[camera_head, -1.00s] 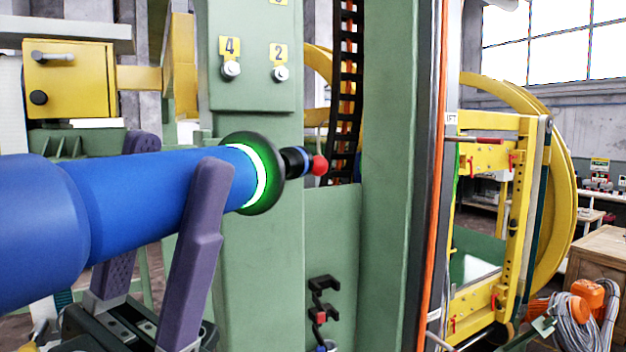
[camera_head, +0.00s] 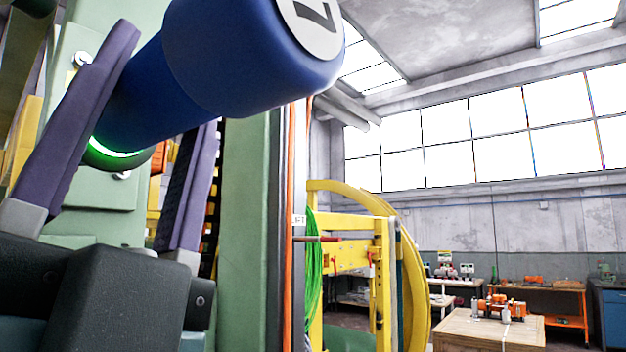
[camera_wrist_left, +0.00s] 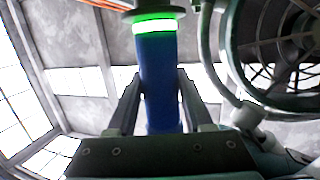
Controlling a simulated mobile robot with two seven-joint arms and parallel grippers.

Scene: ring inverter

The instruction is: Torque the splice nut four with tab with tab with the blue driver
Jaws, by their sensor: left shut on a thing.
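The blue driver (camera_head: 225,60) is large in the head view, with its butt end, bearing a dark mark on a light disc, up and to the right. Its green glowing ring (camera_head: 115,150) points down-left towards the green panel. My left gripper (camera_head: 165,85) has its purple fingers closed on the driver's body. In the left wrist view the driver (camera_wrist_left: 160,75) stands between the fingers, its green ring at the top. A silver nut (camera_head: 82,59) shows on the panel; another is partly hidden behind the ring. The driver's tip is hidden. No number tabs are readable. My right gripper is out of view.
The green post (camera_head: 245,230) stands right of my gripper, with an orange cable along it. A yellow frame with a curved rail (camera_head: 375,270) is beyond. A wooden crate (camera_head: 490,330) stands at lower right. A fan (camera_wrist_left: 285,45) is at right in the wrist view.

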